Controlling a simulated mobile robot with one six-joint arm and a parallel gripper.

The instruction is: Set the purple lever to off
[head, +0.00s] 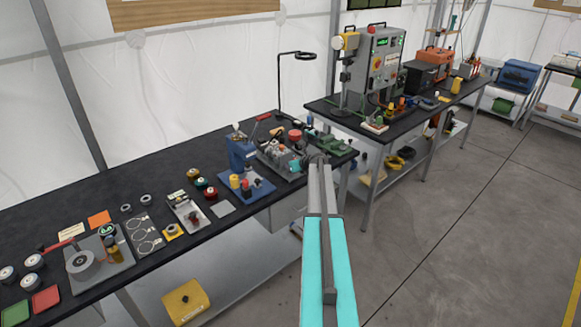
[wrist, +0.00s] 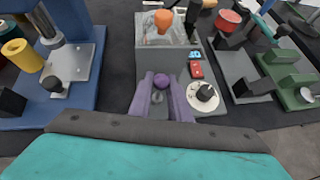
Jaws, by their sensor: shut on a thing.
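The purple lever (wrist: 162,82) shows its round knob at the middle of the wrist view, on a grey device (wrist: 215,105) on the bench. My gripper (wrist: 163,77) is shut on the lever, with a finger on each side of the knob. In the head view my gripper (head: 314,159) reaches the front right part of the near bench, and it and my arm hide the lever there. I cannot read the lever's setting.
Right of the lever is a white dial (wrist: 203,96) with a black knob. An orange knob (wrist: 163,20) stands behind it. A blue fixture (wrist: 75,95) is at left and a green vise-like tool (wrist: 295,80) at right. Other tools crowd the near bench (head: 160,150).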

